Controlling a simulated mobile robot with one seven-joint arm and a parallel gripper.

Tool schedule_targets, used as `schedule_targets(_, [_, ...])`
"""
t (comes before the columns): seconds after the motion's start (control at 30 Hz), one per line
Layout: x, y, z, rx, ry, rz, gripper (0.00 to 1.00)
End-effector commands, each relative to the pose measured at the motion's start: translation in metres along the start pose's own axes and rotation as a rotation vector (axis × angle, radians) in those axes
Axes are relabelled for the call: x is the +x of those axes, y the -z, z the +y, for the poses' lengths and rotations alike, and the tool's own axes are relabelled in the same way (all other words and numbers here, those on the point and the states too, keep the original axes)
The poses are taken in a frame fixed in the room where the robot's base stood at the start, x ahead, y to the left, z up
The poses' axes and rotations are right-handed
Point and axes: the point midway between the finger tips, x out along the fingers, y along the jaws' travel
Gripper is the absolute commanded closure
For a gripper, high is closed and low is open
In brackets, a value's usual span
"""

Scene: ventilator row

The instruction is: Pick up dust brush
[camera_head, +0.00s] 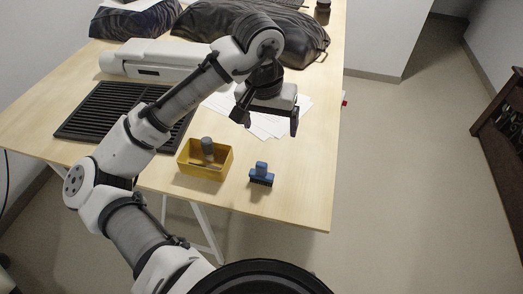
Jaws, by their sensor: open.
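The dust brush (261,175) is a small blue block with a short upright handle and dark bristles below. It stands on the light wooden table (300,205), near its front right part. My gripper (267,122) hangs over the table, behind and above the brush, with its dark fingers spread apart and nothing visible between them. It is clear of the brush.
A yellow tray (183,164) with a grey cylinder (207,146) in it stands just left of the brush. A black slatted grille (92,112), a white unit (160,53), paper sheets (268,127) and dark bags (300,38) lie farther back. The table right of the brush is bare.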

Motion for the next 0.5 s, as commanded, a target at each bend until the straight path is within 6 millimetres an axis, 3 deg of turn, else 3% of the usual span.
schedule_targets(0.13, [0.013,-0.022,-0.013,-0.021,0.061,-0.139,0.15])
schedule_targets(0.5, [0.076,-0.034,-0.017,-0.022,0.064,-0.151,0.15])
